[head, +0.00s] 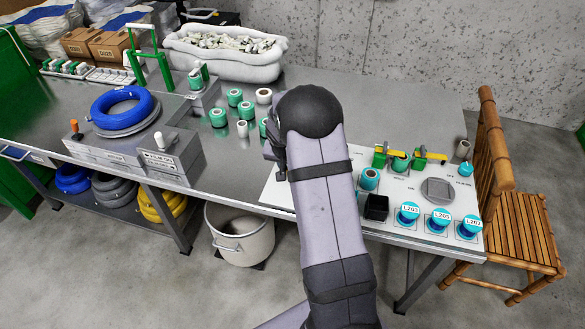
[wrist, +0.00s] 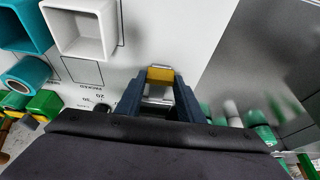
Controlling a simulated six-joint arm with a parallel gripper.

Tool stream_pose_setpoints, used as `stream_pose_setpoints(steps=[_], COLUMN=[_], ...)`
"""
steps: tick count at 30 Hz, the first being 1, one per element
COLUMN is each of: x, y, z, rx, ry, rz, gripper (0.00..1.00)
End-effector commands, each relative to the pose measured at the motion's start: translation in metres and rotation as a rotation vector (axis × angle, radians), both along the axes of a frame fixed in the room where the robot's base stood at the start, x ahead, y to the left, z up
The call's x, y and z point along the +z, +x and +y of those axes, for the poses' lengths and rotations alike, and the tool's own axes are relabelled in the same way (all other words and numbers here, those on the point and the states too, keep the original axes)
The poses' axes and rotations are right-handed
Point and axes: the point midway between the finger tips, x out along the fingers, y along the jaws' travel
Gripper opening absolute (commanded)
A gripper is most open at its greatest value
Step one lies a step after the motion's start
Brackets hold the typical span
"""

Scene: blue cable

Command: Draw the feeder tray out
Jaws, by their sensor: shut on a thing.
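My gripper (wrist: 158,92) shows in the wrist view with its two dark blue fingers close on either side of a small yellow piece (wrist: 160,74). A grey metal frame sits between the fingers, just below the yellow piece. This looks like a handle at the edge of the white board (wrist: 150,35). I cannot make out the body of the feeder tray. In the head view, my own arm hides the fingertips and what they hold, near the board's left side (head: 268,196).
A teal box (wrist: 22,28) and a white box (wrist: 80,28) stand close by at the upper left of the wrist view. Green-wrapped rolls (head: 235,97) stand on the metal bench. A black box (head: 377,207) and blue labelled knobs (head: 439,221) sit on the board's right.

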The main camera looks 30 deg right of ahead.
Motion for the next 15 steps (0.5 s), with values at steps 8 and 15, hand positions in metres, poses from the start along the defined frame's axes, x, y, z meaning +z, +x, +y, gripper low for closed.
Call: stream_pose_setpoints(steps=[8,15], x=[-0.005,-0.004], y=[-0.027,-0.055], z=[0.031,0.059], rx=[0.003,0.005], ry=[0.0,0.0], rz=[-0.004,-0.008], gripper=[0.0,0.0])
